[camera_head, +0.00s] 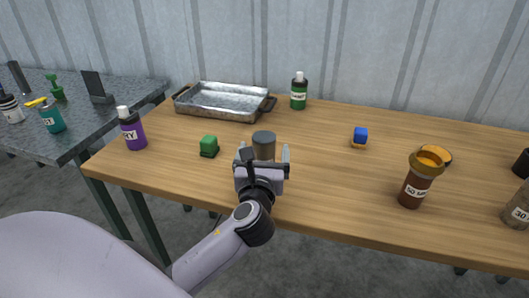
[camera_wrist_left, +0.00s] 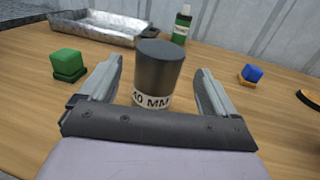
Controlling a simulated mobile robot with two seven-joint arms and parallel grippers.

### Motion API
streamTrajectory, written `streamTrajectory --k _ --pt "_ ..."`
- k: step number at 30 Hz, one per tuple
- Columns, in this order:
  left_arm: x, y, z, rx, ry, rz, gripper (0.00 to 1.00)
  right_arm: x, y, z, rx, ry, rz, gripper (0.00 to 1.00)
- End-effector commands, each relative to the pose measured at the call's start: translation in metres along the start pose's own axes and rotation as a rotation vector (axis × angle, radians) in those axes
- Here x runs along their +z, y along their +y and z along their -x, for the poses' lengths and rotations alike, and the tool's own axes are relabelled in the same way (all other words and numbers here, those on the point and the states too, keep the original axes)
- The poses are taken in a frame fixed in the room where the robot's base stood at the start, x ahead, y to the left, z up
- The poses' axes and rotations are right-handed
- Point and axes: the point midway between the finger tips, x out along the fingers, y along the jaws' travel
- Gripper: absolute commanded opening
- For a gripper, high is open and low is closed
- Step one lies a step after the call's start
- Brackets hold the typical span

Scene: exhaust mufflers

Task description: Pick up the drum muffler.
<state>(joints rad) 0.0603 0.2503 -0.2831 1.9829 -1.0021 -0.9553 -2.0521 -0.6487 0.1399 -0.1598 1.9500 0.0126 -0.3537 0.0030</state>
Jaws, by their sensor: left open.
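A dark grey cylinder (camera_head: 264,140), which looks like the drum muffler, stands upright on the wooden table. In the left wrist view the cylinder (camera_wrist_left: 158,72) has a white label at its base reading "MM" after a partly covered number. My left gripper (camera_head: 263,154) is open, with one finger on each side of the cylinder. In the left wrist view the gripper (camera_wrist_left: 160,68) shows gaps between its fingers and the cylinder, so it does not grip it. The cylinder's lower part is hidden by the gripper in the head view. My right gripper is not in view.
A green block (camera_head: 208,146) and a purple bottle (camera_head: 134,132) stand to the left. A metal tray (camera_head: 190,108) and a green bottle (camera_head: 299,94) are behind. A blue block (camera_head: 360,136) and a brown labelled cylinder (camera_head: 413,190) stand to the right on the wooden table (camera_head: 330,195).

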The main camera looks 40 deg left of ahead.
Motion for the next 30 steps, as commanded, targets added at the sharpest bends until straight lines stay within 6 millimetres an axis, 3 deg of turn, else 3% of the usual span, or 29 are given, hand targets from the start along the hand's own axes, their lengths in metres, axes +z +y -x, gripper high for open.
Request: streamTrajectory --k 9,19,20,24,25,30 --pt "0.006 0.002 -0.044 0.0 0.0 0.001 0.91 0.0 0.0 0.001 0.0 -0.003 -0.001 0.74" --pt "0.005 0.002 -0.052 -0.001 0.002 0.002 0.91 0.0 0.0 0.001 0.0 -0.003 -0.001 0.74" --pt "0.005 0.002 -0.052 -0.001 0.002 0.002 0.87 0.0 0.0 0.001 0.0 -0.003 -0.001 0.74" --pt "0.005 0.002 -0.052 -0.001 0.001 0.002 0.42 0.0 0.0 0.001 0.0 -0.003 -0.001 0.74" --pt "0.005 0.002 -0.052 -0.001 0.002 0.002 0.35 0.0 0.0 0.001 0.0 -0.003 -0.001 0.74" --pt "0.006 0.002 -0.052 -0.001 0.0 0.002 0.35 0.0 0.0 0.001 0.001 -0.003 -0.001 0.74"
